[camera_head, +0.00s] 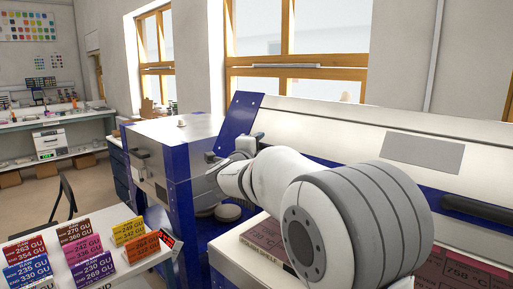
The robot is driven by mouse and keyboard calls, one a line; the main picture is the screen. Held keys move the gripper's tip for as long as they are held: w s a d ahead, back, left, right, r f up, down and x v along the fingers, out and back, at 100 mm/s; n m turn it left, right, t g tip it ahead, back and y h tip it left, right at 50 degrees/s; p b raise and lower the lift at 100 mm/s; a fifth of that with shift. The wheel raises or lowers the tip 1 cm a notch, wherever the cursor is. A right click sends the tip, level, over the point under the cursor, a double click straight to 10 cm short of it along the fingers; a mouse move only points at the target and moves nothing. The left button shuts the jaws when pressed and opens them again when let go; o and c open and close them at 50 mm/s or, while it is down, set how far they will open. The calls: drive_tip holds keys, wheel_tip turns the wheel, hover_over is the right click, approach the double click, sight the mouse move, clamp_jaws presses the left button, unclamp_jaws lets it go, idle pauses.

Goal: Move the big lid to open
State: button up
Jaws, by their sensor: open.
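The big lid (345,128) appears to be the long white panel with a blue lower edge, behind my arm on the right. It has a plain grey plate and a dark bar handle (485,211) near the right edge. Its near face slopes; I cannot tell how far it is raised. My arm reaches from the lower right to the middle and hides part of the panel. My gripper (213,163) is small and partly hidden at the arm's far end, near the blue upright plate (238,120). It is open, apart from the dark handle.
A smaller blue and grey kiln (172,160) stands left of my gripper. A white table (110,222) with several coloured number cards is at lower left, beside a dark chair (66,198). Pink labelled pieces (461,268) lie at lower right. Open floor shows at left.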

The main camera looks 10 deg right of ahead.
drive_tip(key=shift+c, duration=0.3)
clamp_jaws()
